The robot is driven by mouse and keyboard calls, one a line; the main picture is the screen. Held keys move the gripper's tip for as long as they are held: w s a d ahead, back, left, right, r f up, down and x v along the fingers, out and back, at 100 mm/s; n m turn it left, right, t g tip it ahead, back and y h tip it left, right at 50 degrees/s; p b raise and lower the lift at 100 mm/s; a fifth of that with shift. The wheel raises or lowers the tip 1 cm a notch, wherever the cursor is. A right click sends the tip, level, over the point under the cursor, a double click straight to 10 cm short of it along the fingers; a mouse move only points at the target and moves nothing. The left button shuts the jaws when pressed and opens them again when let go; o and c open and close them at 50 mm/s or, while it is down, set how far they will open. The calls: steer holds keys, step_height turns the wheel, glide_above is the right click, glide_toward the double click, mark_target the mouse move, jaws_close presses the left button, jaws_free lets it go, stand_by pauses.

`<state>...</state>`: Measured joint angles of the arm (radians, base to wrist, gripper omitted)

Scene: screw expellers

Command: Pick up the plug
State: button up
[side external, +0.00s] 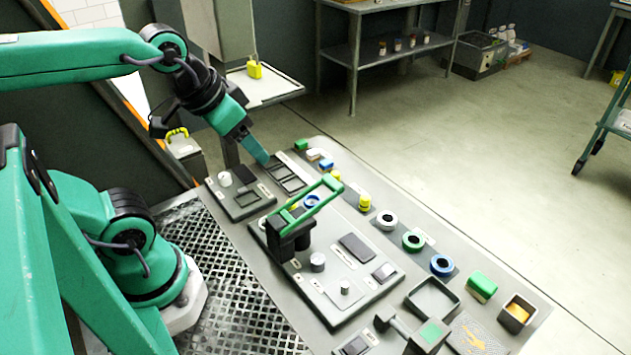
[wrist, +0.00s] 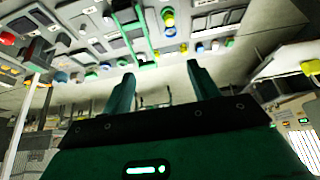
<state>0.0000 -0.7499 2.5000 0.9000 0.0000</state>
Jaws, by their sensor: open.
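My gripper (side external: 262,159) hangs above the far end of the grey workbench, tilted down and to the right, near the rack of rectangular slots (side external: 285,177). In the wrist view its two fingers (wrist: 163,84) stand wide apart with nothing between them. I cannot tell which small part is the plug. Candidates include a white cylinder (side external: 225,179) at the far left, a yellow cylinder (side external: 364,202) on the right strip, and a grey cylinder (side external: 318,262) on the middle plate. All stand apart from the fingers.
A green-handled clamp (side external: 310,212) rises over the middle plate. Several rings, including a green ring (side external: 413,241), line the right strip. An open grey tray (side external: 433,297) sits near the front.

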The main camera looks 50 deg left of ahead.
steer(key=shift+c, duration=0.7)
steer(key=shift+w, duration=0.1)
steer(key=m+g, duration=0.4)
steer(key=g, duration=0.1)
glide_above(334, 173)
steer(key=f, duration=1.5)
steer(key=shift+s+d+f, duration=0.25)
steer(key=shift+f, duration=0.1)
steer(key=shift+w+a+f+g, duration=0.15)
steer(key=shift+w+f+g, duration=0.15)
steer(key=shift+f, duration=1.45)
